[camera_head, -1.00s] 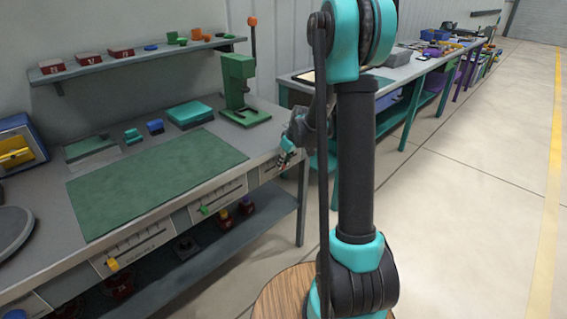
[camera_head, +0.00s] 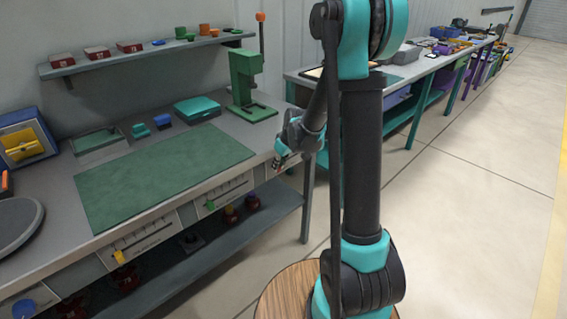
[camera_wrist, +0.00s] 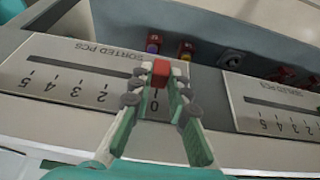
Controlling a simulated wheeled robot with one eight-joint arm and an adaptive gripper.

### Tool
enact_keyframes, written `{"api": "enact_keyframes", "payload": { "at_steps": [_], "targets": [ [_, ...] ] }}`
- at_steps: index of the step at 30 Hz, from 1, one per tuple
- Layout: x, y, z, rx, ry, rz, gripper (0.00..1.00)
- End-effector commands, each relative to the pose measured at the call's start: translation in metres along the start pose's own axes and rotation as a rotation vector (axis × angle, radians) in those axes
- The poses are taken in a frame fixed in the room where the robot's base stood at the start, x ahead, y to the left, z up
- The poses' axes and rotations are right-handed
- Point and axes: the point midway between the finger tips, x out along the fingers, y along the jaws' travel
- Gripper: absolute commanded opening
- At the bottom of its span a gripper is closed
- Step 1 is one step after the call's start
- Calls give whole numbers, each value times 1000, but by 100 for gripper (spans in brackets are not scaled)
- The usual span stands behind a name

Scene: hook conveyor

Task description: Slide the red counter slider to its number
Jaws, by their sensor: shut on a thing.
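The red counter slider (camera_wrist: 160,70) is a small red block in the wrist view. It sits at the 0 end of a slot in a white panel (camera_wrist: 60,68) labelled SORTED PCS, whose numbers 0 to 5 appear upside down, with 5 at the far left. My gripper (camera_wrist: 160,84) is shut on the slider, with one finger on each side of it. In the head view my gripper (camera_head: 281,163) is at the right end of the workbench's front edge, and the red slider cannot be made out there.
A neighbouring panel (camera_wrist: 285,100) with its own slot lies right in the wrist view. In the head view, a green slider (camera_head: 211,205) and a yellow slider (camera_head: 118,256) sit along the bench front. A lower shelf (camera_head: 215,240) holds several small parts. A green press (camera_head: 246,85) stands on the bench.

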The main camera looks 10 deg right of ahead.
Motion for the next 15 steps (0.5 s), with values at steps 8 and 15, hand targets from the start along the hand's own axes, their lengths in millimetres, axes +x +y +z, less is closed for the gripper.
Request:
{"api": "enact_keyframes", "payload": {
  "at_steps": [8, 15],
  "targets": [
    [0, -5, 1, -1, -1, -10, 24],
    [0, -3, 0, -1, -1, -7, 38]
  ]
}}
